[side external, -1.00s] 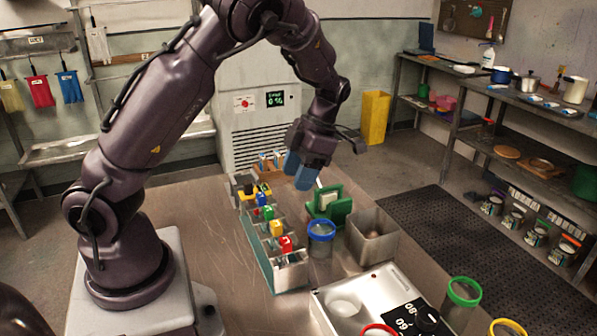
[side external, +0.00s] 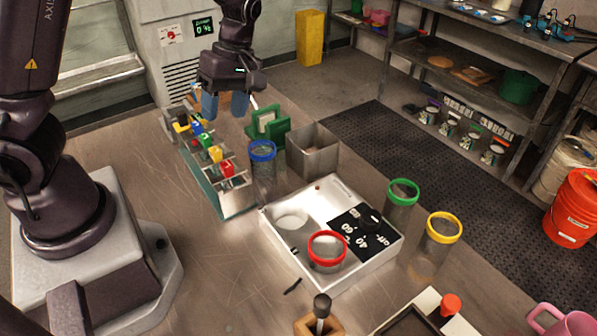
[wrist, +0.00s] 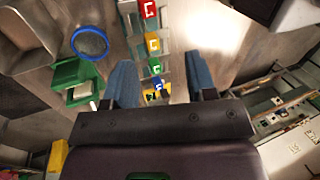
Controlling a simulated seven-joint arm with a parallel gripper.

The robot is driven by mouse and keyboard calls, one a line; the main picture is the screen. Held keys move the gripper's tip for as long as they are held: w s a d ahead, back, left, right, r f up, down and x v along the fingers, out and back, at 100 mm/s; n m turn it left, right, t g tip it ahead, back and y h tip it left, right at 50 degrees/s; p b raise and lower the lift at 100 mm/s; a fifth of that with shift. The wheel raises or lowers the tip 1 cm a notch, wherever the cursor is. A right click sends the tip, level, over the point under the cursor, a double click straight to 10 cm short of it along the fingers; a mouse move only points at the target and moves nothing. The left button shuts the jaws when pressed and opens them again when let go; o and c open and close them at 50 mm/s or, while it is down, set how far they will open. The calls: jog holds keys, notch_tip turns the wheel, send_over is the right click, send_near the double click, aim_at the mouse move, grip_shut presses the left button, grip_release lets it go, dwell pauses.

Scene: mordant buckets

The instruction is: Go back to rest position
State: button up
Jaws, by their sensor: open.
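My gripper (side external: 226,104) is open and empty, with two blue fingers pointing down above the far end of the table. In the side view it is above the far end of a metal rack (side external: 236,200) and left of a green holder (side external: 268,124). In the wrist view my gripper (wrist: 160,85) has its fingers apart. The row of coloured tags, including a red one (wrist: 148,9), shows between and beyond them. Nothing is between the fingertips.
A blue-rimmed jar (side external: 262,152) and a metal bin (side external: 314,150) stand near the rack. A white hotplate unit (side external: 290,262) carries a red-rimmed jar (side external: 327,250). Green-rimmed (side external: 403,192) and yellow-rimmed (side external: 444,228) jars stand right of it. The table's left middle is clear.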

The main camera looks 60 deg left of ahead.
jog(key=s+d+r+m+t, duration=0.3)
jog(key=s+r+m+t, duration=0.1)
jog(key=r+m, duration=0.3)
jog(key=s+d+r+m+t, duration=0.4)
jog(key=r+m, duration=0.4)
jog(key=m, duration=0.4)
jog(key=shift+s+d+t, duration=0.3)
jog(key=shift+s+t, duration=0.25)
jog(key=shift+t, duration=0.05)
